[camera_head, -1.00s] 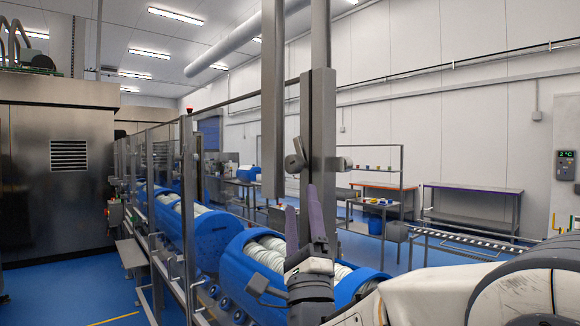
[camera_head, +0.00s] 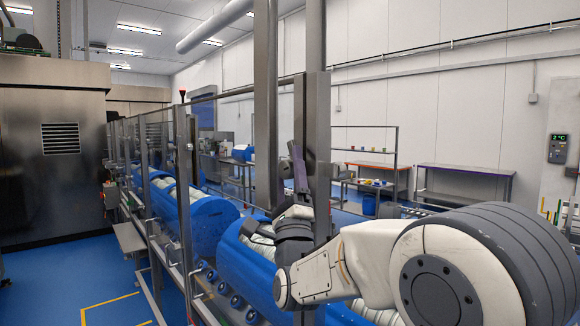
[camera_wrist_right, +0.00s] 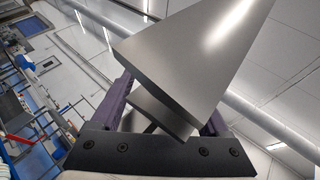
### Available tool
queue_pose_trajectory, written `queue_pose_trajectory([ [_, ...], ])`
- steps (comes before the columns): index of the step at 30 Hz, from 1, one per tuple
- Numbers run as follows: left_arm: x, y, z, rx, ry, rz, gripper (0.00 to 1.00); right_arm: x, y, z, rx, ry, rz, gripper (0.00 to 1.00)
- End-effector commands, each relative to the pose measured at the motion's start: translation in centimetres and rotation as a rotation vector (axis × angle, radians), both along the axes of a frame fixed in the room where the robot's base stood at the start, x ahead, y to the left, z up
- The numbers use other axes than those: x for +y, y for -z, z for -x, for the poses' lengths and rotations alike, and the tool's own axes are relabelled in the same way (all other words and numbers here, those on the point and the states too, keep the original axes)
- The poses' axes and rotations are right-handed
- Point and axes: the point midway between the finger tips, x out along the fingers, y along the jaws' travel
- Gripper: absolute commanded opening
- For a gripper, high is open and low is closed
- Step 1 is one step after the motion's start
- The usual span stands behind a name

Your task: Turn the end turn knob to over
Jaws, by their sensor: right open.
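I cannot make out the end turn knob in either current view; the upright steel post (camera_head: 317,110) and my right gripper cover the area where a round grey fitting showed before. My right gripper (camera_head: 298,165) has purple fingers and is raised against the post in the head view, with my white arm coming in from the right. In the right wrist view the purple fingers (camera_wrist_right: 168,95) stand apart, with a broad grey metal bar (camera_wrist_right: 190,60) in front of and partly across them. Whether they touch it I cannot tell. My left gripper is out of view.
Blue tubs (camera_head: 198,225) with white contents stand in a row along the railed line. A second steel post (camera_head: 265,100) rises just left of the gripper. A purple-topped bench (camera_head: 465,170) stands at the right back. Blue floor is free at the lower left.

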Motion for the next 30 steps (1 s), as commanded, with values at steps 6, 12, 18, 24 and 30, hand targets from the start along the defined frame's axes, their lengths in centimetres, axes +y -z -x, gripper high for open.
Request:
queue_pose_trajectory([
  [6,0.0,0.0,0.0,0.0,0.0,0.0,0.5,-0.1,0.0,0.0,0.0,0.001,0.0,0.21],
  [12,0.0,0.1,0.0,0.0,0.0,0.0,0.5,-0.3,0.1,0.0,0.004,0.003,0.002,0.0],
  [18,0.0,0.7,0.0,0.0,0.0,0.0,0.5,-0.2,0.1,0.1,0.034,0.004,0.025,0.0],
  [24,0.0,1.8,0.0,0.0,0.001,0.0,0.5,-0.2,0.2,0.2,0.123,0.002,0.088,0.0],
  [30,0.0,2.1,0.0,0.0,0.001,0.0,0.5,-0.2,-0.2,0.2,0.261,0.002,0.191,0.0],
])
